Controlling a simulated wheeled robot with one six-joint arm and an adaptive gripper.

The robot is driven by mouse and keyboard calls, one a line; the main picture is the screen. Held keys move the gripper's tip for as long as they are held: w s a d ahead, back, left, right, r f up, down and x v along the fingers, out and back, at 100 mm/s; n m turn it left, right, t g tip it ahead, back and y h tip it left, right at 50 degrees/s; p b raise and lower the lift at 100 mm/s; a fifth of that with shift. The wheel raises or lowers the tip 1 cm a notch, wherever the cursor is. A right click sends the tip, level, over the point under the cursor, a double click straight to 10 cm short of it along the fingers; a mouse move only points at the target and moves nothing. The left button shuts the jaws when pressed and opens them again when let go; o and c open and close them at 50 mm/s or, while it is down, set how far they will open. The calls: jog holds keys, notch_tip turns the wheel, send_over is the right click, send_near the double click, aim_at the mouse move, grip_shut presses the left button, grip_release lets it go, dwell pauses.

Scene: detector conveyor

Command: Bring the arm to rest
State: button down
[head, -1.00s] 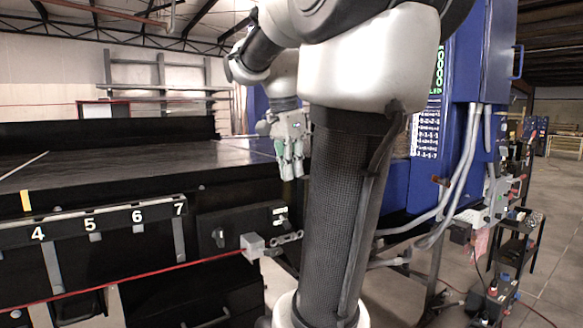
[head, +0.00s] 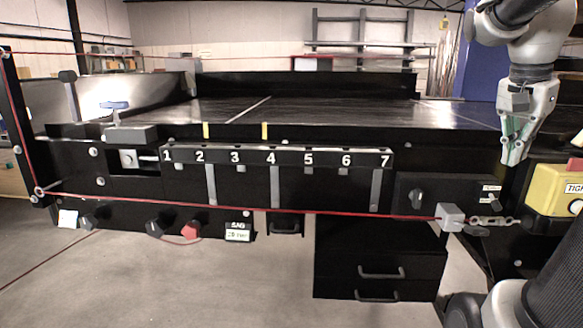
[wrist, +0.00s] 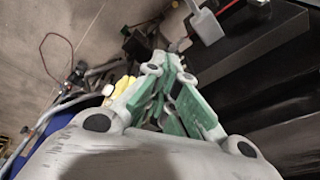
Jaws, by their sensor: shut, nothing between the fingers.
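My gripper (head: 514,158) hangs at the right of the head view, fingers pointing down. Its green-padded fingers are shut with nothing between them. It is in front of the right part of the black conveyor (head: 330,112), above the turnbuckle and apart from the yellow box. In the wrist view my gripper (wrist: 167,62) shows its fingertips together, over the floor and beside a black surface. Part of my arm is cut off at the top right of the head view.
A red cord (head: 300,211) runs along the conveyor front to a grey block (head: 451,217) and turnbuckle (head: 492,221). A yellow box (head: 545,190) stands at the right edge. A numbered rail (head: 280,157) and black drawers (head: 380,270) are on the front. Floor at lower left is mostly clear.

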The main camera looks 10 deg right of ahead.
jog(key=s+a+f+n, duration=0.1)
jog(key=a+f+n, duration=0.1)
jog(key=a+n, duration=0.1)
jog(key=a+f+n+t, duration=0.1)
jog(key=a+f+n, duration=0.1)
jog(key=a+n, duration=0.1)
jog(key=s+a+f+n+t+y, duration=0.1)
jog(key=a+f+n, duration=0.1)
jog(key=f+n, duration=0.1)
jog(key=shift+s+a+f+n, duration=0.1)
jog(key=shift+s+a+n, duration=0.3)
jog(key=shift+n, duration=0.4)
jog(key=s+a+f+n+t+y, duration=0.1)
jog(key=s+a+f+n, duration=0.1)
jog(key=a+n, duration=0.2)
jog(key=a, duration=0.2)
jog(key=shift+s+a+f, duration=0.15)
jog(key=shift+s+a, duration=0.05)
jog(key=shift+a, duration=0.1)
jog(key=shift+f, duration=0.1)
